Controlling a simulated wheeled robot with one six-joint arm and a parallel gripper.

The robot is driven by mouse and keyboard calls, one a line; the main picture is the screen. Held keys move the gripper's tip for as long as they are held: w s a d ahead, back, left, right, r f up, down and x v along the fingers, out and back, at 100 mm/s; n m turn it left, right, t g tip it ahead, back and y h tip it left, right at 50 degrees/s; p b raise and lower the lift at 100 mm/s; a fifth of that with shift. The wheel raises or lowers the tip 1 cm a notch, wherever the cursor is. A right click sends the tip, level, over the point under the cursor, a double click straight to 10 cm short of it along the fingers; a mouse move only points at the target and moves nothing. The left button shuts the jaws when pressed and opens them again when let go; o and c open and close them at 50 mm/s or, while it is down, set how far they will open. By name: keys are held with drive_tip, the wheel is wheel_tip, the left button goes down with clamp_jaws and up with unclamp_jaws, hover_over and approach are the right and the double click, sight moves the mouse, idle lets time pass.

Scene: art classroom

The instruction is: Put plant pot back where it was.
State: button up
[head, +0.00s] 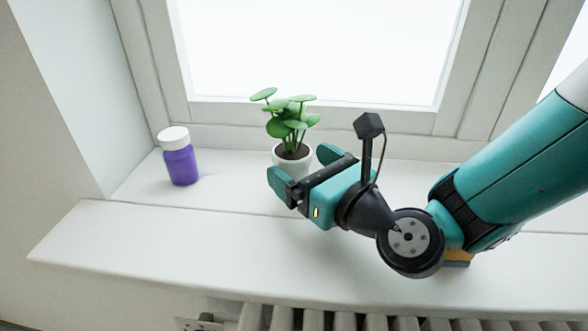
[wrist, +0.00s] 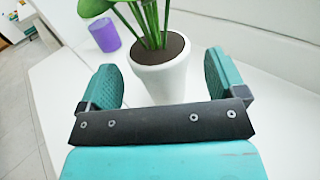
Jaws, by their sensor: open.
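The plant pot (head: 291,160) is white with dark soil and a green round-leaved plant. It stands upright on the white windowsill, close to the window frame. It also shows in the wrist view (wrist: 160,80), just beyond and between the fingers. My gripper (head: 305,166) is open, with its two teal fingers pointing toward the pot from the front right. In the wrist view my gripper (wrist: 163,80) has one finger on each side of the pot, with gaps on both sides. The gripper hides part of the pot's lower side in the head view.
A purple jar with a white lid (head: 179,157) stands on the sill left of the pot; it also shows in the wrist view (wrist: 104,35). The window frame (head: 330,115) rises behind. The front sill (head: 150,245) is clear at left. A radiator (head: 340,320) is below.

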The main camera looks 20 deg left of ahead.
sight(305, 168)
drive_tip(key=v, duration=0.1)
drive_tip(key=b+v, duration=0.2)
drive_tip(key=v, duration=0.1)
drive_tip(key=shift+f, duration=0.25)
drive_tip(key=shift+s+d+r+b, duration=0.2)
drive_tip(key=shift+d+r+b, duration=0.05)
drive_tip(key=shift+d+b, duration=0.1)
drive_tip(key=s+d+r+n+g+h+p, duration=0.2)
drive_tip(key=s+d+n+g+h+p, duration=0.1)
drive_tip(key=d+n, duration=0.4)
drive_tip(key=s+d+r+n+g+h+p, duration=0.3)
drive_tip(key=d+n, duration=0.4)
drive_tip(key=n, duration=0.6)
drive_tip(key=s+d+r+n+g+h+p, duration=0.2)
drive_tip(key=s+d+r+n+h+p, duration=0.1)
drive_tip(key=d+n, duration=0.4)
drive_tip(key=s+n+h+p, duration=0.1)
drive_tip(key=n, duration=0.2)
drive_tip(key=shift+s+d+n+g+h, duration=0.25)
drive_tip(key=shift+d+n+g+h, duration=0.05)
drive_tip(key=shift+d+n+g, duration=0.1)
drive_tip(key=shift+a+r, duration=0.1)
